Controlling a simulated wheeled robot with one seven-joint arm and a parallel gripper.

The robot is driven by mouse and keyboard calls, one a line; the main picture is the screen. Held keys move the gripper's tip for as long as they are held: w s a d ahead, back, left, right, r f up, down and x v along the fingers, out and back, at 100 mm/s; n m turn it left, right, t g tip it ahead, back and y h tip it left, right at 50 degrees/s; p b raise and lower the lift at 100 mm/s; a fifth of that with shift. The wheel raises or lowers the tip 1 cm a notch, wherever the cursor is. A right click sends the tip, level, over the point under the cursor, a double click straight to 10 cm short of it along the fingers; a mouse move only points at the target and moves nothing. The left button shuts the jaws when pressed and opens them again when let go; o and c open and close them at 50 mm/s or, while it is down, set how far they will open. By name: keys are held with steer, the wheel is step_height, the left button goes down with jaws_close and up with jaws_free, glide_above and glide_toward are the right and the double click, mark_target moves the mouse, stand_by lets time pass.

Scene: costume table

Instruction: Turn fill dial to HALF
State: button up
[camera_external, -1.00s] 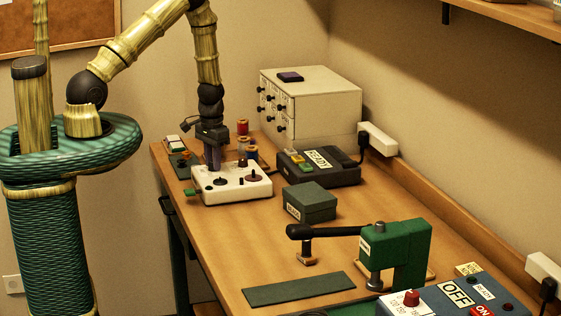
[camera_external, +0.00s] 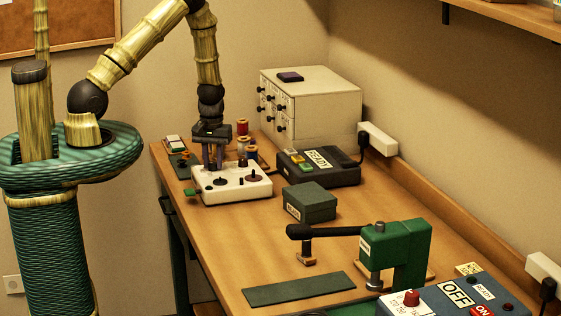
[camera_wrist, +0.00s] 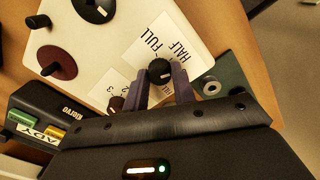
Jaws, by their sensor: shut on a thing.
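The fill dial (camera_wrist: 160,72) is a small black knob with a pale mark, on a white control box (camera_external: 240,192). In the wrist view the words FULL and HALF are printed on the panel (camera_wrist: 125,62) beyond it. I cannot tell clearly which word the mark points to. My gripper (camera_wrist: 161,82) has its two purple fingers shut on the dial, one on each side. In the external view my gripper (camera_external: 212,163) points straight down onto the box's back left part, and its fingers hide the dial there.
A maroon knob (camera_wrist: 57,62) and a black knob (camera_wrist: 94,8) share the panel. A black READY box (camera_external: 322,169) stands to the right. Thread spools (camera_external: 242,128) and a white drawer cabinet (camera_external: 318,100) are behind. A dark green box (camera_external: 309,203) and a green press (camera_external: 405,250) are nearer.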

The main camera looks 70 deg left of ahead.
steer(key=n, duration=0.4)
steer(key=shift+n, duration=0.3)
stand_by(0.3)
steer(key=o, duration=1)
step_height(320, 180, up, 18)
steer(key=b, duration=0.1)
steer(key=shift+f, duration=0.25)
